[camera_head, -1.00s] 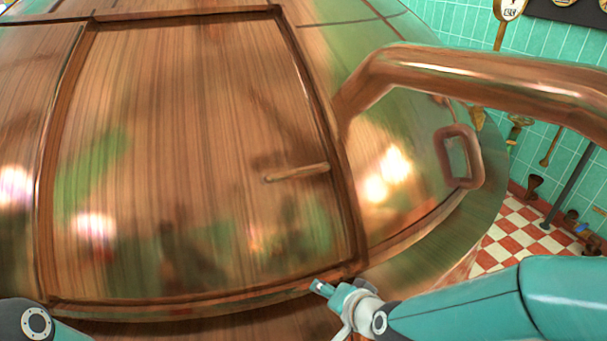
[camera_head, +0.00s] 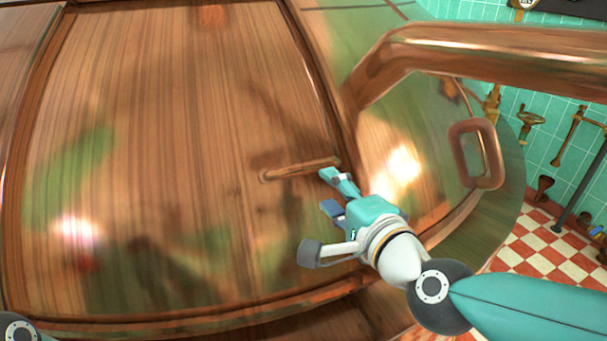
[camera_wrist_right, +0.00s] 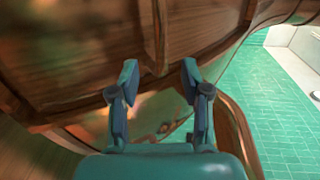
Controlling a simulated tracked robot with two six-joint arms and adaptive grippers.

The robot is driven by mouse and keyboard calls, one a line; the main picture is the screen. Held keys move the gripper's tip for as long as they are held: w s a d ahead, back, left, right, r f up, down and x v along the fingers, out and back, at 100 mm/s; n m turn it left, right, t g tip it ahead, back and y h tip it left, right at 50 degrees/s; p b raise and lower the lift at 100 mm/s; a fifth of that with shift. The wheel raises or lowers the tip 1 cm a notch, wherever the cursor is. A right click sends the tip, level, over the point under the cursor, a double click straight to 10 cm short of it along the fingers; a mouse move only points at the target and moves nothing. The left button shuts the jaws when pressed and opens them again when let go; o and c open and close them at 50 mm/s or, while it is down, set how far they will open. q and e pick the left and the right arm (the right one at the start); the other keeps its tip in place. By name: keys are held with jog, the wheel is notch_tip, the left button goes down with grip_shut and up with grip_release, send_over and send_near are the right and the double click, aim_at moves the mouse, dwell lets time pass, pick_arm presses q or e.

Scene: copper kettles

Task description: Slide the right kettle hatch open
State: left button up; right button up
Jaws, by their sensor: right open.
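The kettle hatch (camera_head: 170,130) is a large, wood-grained copper panel in a raised frame and fills the left and middle of the head view. It looks shut. Its bar handle (camera_head: 300,168) lies near the right edge of the panel. My right gripper (camera_head: 333,193) is open and empty, its fingertips close to the handle's right end, just below it in the picture. In the right wrist view the handle (camera_wrist_right: 154,38) stands ahead of the gap between the open fingers (camera_wrist_right: 160,80). I cannot tell whether they touch it. My left gripper is out of view.
A thick copper pipe (camera_head: 500,55) crosses the upper right, above my right arm. A copper loop handle (camera_head: 490,155) sits on the kettle's right side. Checkered floor (camera_head: 545,245) and a teal tiled wall (camera_head: 545,105) lie beyond.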

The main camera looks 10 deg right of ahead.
aim_at(308, 172)
jog(key=x, duration=1)
jog(key=shift+w, duration=0.2)
grip_shut()
jog(key=shift+f, duration=0.1)
